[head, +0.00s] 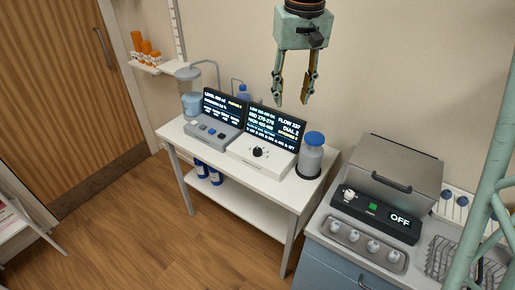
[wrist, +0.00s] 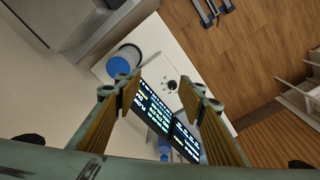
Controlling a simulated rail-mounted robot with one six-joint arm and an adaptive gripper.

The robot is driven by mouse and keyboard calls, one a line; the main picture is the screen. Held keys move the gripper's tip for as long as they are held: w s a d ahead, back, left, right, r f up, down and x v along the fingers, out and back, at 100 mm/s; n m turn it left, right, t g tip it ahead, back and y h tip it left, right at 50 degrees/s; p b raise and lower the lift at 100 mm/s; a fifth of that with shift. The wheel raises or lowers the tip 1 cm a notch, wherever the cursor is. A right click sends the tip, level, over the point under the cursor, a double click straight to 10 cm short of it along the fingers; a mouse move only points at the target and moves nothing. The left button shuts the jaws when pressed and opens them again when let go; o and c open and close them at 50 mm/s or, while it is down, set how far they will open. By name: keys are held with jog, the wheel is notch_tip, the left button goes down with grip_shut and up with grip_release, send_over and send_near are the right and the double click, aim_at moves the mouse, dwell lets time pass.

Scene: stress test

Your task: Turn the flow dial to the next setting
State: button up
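The flow dial (head: 258,152) is a small black knob on top of a white box (head: 272,164) on the white table. It also shows in the wrist view as a dark knob (wrist: 171,85). A screen (head: 275,131) behind the box reads "FLOW" and "DIAL 2"; its smaller text is hard to read. My gripper (head: 294,103) hangs above and behind the table, pointing down, with its fingers apart. In the wrist view, my gripper (wrist: 160,95) is open and empty, and the dial lies far below between the fingers. Nothing touches the dial.
A grey bottle with a blue cap (head: 311,155) stands right of the white box. A grey button unit with a screen (head: 212,132) and a clear water vessel (head: 191,103) are on the left. A lidded steel unit reading "OFF" (head: 372,215) stands at lower right.

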jog(key=w+a+f, duration=0.5)
jog(key=w+f, duration=0.4)
jog(key=f, duration=0.1)
jog(key=n+g, duration=0.1)
send_over(257, 150)
notch_tip(257, 150, down, 10)
jog(key=shift+r, duration=0.15)
jog(key=shift+w+d, duration=0.1)
jog(key=shift+f+b, duration=0.6)
jog(key=shift+f, duration=6.3)
jog(key=c, duration=0.9)
